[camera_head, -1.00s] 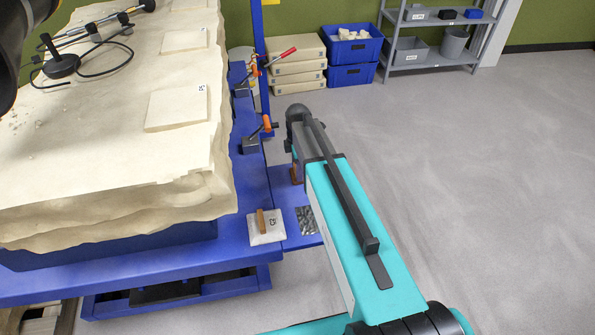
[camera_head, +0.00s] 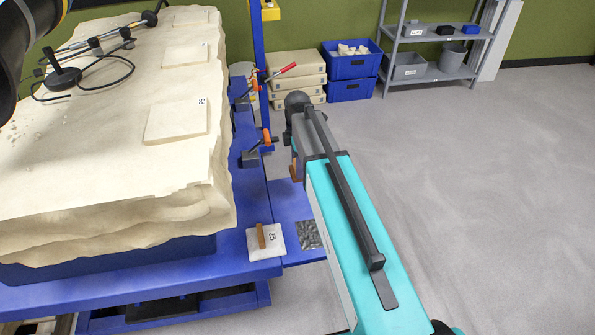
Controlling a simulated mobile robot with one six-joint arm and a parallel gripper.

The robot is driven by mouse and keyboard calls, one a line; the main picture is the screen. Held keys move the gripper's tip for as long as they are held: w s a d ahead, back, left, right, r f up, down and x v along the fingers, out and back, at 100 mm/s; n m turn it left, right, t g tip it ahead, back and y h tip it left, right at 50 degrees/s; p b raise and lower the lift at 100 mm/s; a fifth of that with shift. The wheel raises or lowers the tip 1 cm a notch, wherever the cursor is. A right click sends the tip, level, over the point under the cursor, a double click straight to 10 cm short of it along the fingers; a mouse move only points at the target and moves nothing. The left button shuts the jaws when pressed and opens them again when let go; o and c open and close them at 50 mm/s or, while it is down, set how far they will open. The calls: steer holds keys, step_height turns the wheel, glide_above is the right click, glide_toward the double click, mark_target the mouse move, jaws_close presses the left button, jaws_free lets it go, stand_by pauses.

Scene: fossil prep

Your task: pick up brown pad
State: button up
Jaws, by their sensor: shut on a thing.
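A small brown piece (camera_head: 297,173), which I take to be the brown pad, shows just left of and below the wrist end of my teal arm. It is held above the blue side shelf (camera_head: 288,196). My gripper (camera_head: 293,152) is shut on it, with the fingers mostly hidden by the arm, so only an edge of the pad shows. A brown strip (camera_head: 261,236) stands on that tile.
A large pale rock slab (camera_head: 100,130) fills the left. Orange-handled clamps (camera_head: 266,137) line its edge. A grey speckled patch (camera_head: 308,235) lies on the side shelf. Boxes (camera_head: 296,66), blue crates (camera_head: 351,60) and a shelf rack (camera_head: 440,50) stand behind. The right floor is clear.

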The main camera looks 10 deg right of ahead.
steer(key=shift+r, duration=0.4)
steer(key=o, duration=0.4)
steer(key=shift+c, duration=1.2)
steer(key=shift+s, duration=0.15)
